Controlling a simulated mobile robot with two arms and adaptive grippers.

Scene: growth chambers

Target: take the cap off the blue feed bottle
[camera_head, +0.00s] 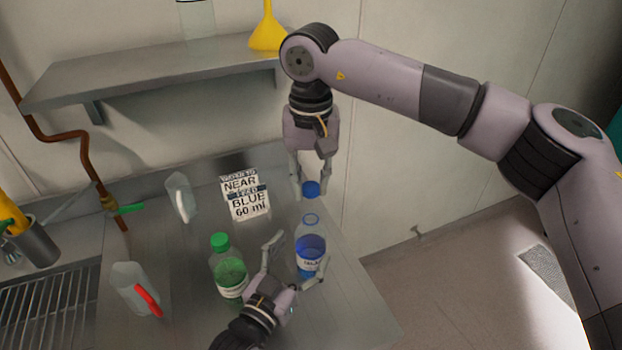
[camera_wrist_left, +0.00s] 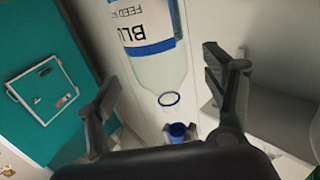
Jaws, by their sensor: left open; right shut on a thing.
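In the left wrist view the bottle (camera_wrist_left: 150,65) appears upside down between the open fingers, with clear gaps. The cap (camera_wrist_left: 177,130) shows apart from the neck there too.
A green-capped bottle (camera_head: 229,271) stands just left of my left gripper. A sign (camera_head: 245,198) reading NEAR, BLUE, 60 ml stands behind. A shelf (camera_head: 150,72) with a yellow funnel (camera_head: 268,31) is above.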

